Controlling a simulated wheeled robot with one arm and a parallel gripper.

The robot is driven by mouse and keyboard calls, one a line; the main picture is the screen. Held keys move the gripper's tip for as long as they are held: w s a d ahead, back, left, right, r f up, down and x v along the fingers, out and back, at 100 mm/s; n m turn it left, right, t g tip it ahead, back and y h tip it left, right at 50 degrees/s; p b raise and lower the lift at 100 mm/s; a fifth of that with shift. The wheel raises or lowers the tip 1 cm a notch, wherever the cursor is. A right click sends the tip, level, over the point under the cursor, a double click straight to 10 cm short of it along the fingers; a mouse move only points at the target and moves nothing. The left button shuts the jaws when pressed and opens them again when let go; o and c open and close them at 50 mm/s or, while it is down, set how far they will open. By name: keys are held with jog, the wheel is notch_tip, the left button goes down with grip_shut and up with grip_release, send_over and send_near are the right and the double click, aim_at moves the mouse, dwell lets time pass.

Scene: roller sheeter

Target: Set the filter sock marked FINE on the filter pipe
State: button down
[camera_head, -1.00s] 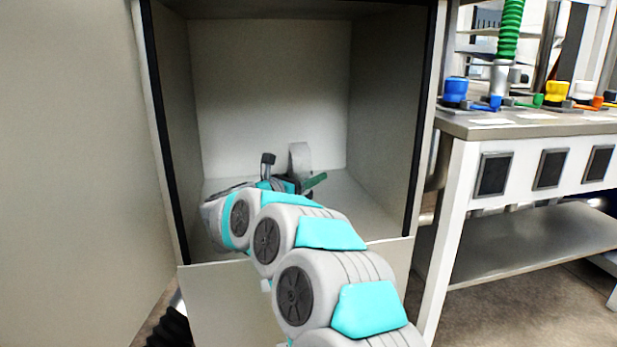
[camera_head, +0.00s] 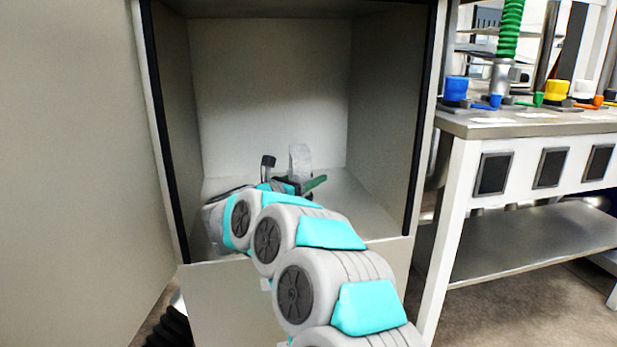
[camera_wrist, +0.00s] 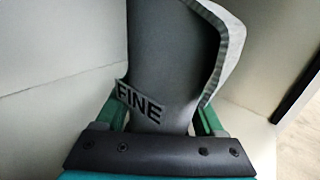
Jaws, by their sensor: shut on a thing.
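The filter sock marked FINE (camera_wrist: 170,55) is a dark grey piece between the two green fingers of my gripper (camera_wrist: 160,112) in the wrist view. Its FINE lettering stands just above the black gripper bar. A pale grey edge (camera_wrist: 232,55) runs along its right side. In the head view, my gripper (camera_head: 303,182) is inside the open cabinet, low near the back, shut on the sock (camera_head: 300,157), which shows as a small pale upright piece. My arm partly hides it. I cannot make out for certain which part is the filter pipe.
The cabinet (camera_head: 270,80) has side walls and a front lip (camera_head: 225,285) close to my arm. Its upper space is clear. At right stands a metal bench (camera_head: 545,122) with coloured knobs and a green corrugated hose (camera_head: 510,30) on a steel fitting.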

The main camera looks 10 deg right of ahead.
jog(key=shift+f, duration=0.4)
dwell(0.3)
grip_release()
jog(key=shift+v, duration=3.95)
